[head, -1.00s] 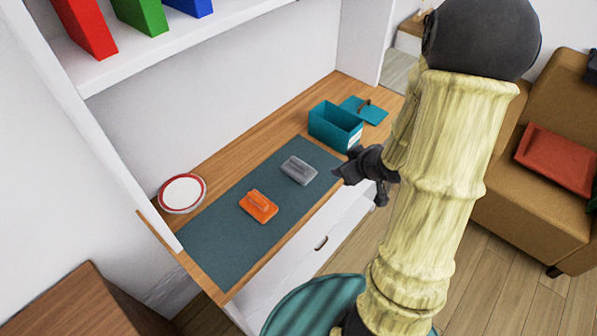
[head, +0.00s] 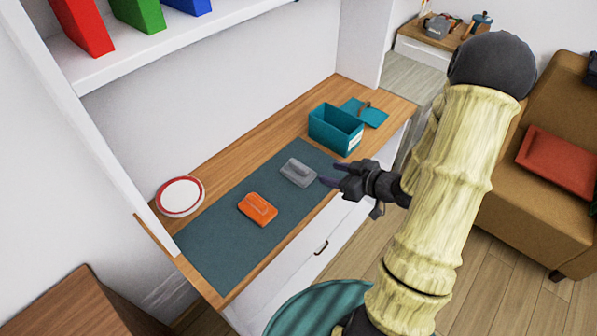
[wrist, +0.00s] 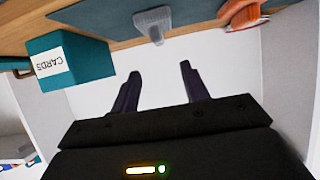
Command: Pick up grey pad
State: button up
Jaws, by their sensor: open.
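The grey pad (head: 299,172) lies on the dark teal mat (head: 215,240) on the wooden counter, with a raised handle on its top. It also shows in the wrist view (wrist: 153,22), at the top and between the directions of the two fingers. My gripper (head: 328,174) is open and empty. It is at the front edge of the counter, just right of the grey pad and apart from it. In the wrist view my fingers (wrist: 158,85) are spread, with white drawer front beyond them.
An orange pad (head: 258,208) lies on the mat left of the grey one. A teal box (head: 337,128) labelled CARDS stands behind, with its teal lid (head: 364,113) beside it. A red-rimmed plate (head: 181,196) is at the left. A shelf (head: 180,42) overhangs the counter.

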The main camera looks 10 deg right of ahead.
aim_at(302, 166)
jog(key=x, duration=0.9)
jog(key=shift+s, duration=0.1)
jog(key=shift+w+a+f, duration=0.1)
jog(key=shift+w, duration=0.1)
jog(key=p+x, duration=0.1)
jog(key=x, duration=0.4)
jog(key=shift+w+f, duration=0.1)
jog(key=shift+f, duration=0.15)
jog(key=shift+c, duration=0.3)
grip_shut()
